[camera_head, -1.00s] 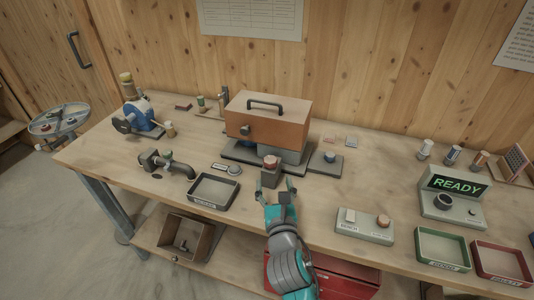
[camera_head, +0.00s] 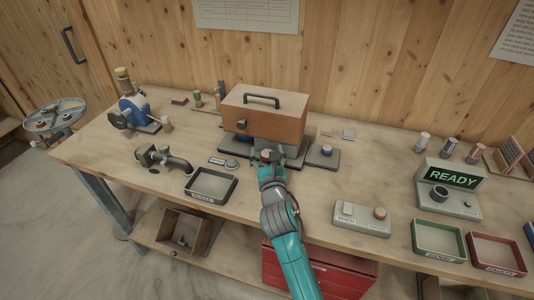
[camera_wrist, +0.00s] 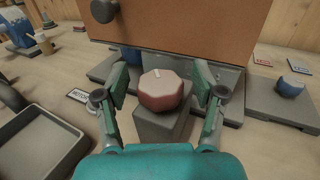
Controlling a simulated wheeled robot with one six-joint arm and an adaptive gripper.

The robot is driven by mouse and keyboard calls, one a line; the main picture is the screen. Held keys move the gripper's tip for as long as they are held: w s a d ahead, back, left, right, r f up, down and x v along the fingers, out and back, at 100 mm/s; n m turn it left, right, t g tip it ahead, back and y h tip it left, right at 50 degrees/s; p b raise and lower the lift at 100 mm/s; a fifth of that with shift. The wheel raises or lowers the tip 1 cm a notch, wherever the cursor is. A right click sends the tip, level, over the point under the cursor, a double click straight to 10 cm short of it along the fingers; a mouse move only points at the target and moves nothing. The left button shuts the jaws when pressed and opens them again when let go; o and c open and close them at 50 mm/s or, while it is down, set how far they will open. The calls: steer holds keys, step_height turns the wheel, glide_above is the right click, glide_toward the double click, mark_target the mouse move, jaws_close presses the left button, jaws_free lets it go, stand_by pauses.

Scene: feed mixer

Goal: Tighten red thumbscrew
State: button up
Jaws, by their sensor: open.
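The red thumbscrew (camera_wrist: 161,90) is a faceted knob with a white mark on its top. It sits on a grey block (camera_wrist: 163,126) in front of the brown-orange housing (camera_wrist: 190,30). My gripper (camera_wrist: 161,88) is open, with one finger on each side of the thumbscrew and a visible gap on both sides. In the head view my gripper (camera_head: 270,158) is at the front of the housing (camera_head: 264,113), and the thumbscrew (camera_head: 268,154) is mostly hidden by my gripper and wrist.
A dark tray (camera_head: 211,187) lies to the left, with a pipe fitting (camera_head: 162,158) beyond it. A grey plate with a blue knob (camera_head: 326,150) is close on the right. A switch box (camera_head: 361,219) and a READY display (camera_head: 452,179) stand farther right.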

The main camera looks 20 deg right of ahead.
steer(key=c, duration=1.2)
steer(key=shift+o, duration=0.2)
steer(key=shift+a+m+h, duration=0.1)
steer(key=shift+m+h, duration=0.3)
steer(key=shift+h, duration=0.2)
steer(key=m+g+h, duration=0.2)
steer(key=m+h, duration=0.1)
steer(key=h, duration=0.2)
steer(key=m+g+h, duration=0.5)
steer(key=shift+r, duration=0.1)
steer(key=m+g+h, duration=0.1)
steer(key=m+g, duration=0.1)
steer(key=g, duration=0.1)
steer(key=m+g+h, duration=0.2)
steer(key=g, duration=0.1)
steer(key=shift+s+d+g, duration=0.1)
steer(key=shift+d+g, duration=0.1)
steer(key=shift+g, duration=0.1)
steer(key=shift+s+m+g, duration=0.15)
steer(key=shift+m+g, duration=1.85)
steer(key=shift+g, duration=1.1)
